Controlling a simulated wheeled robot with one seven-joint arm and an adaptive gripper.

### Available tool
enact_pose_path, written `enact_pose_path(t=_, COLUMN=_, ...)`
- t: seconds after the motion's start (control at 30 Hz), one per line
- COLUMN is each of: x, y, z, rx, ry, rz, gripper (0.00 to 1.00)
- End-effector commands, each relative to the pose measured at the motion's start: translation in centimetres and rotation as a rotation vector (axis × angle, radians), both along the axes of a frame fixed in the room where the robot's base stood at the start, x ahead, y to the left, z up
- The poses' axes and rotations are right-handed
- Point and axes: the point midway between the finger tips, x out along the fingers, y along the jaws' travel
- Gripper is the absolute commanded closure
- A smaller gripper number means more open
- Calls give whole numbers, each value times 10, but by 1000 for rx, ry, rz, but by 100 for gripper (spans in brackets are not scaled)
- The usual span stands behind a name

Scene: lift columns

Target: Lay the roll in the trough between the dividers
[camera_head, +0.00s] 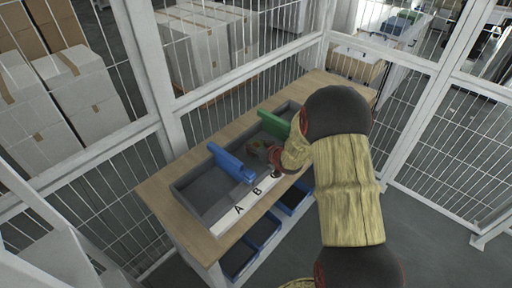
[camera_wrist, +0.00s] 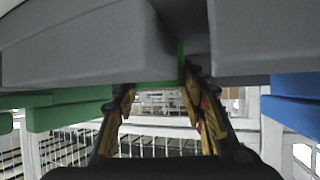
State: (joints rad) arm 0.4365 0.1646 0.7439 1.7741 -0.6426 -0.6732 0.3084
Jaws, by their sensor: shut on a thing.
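The grey trough (camera_head: 183,189) lies along the table. A blue divider (camera_head: 231,164) and a green divider (camera_head: 272,124) stand across it. The green divider is at left in the wrist view (camera_wrist: 67,115), the blue divider at right (camera_wrist: 292,112). My gripper (camera_head: 258,149) reaches into the trough between the two dividers. In the wrist view, its fingers (camera_wrist: 160,90) stand apart, with grey surfaces in front of them. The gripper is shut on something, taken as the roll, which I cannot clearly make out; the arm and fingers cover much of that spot.
A white strip marked with letters (camera_head: 240,207) runs along the trough's near side. The wooden tabletop (camera_head: 160,190) is bare at left. Blue bins (camera_head: 265,229) sit under the table. White mesh fencing (camera_head: 240,92) stands close behind; cartons (camera_head: 75,90) are beyond it.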

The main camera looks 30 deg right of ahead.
Motion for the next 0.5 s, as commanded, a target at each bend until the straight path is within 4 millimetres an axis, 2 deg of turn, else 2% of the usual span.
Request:
enact_pose_path(t=0.37, x=0, y=0, z=-7, rx=0, ry=0, rz=0, gripper=85)
enact_pose_path(t=0.4, x=0, y=0, z=-6, rx=0, ry=0, rz=0, gripper=57)
enact_pose_path(t=0.5, x=0, y=0, z=-6, rx=0, ry=0, rz=0, gripper=51)
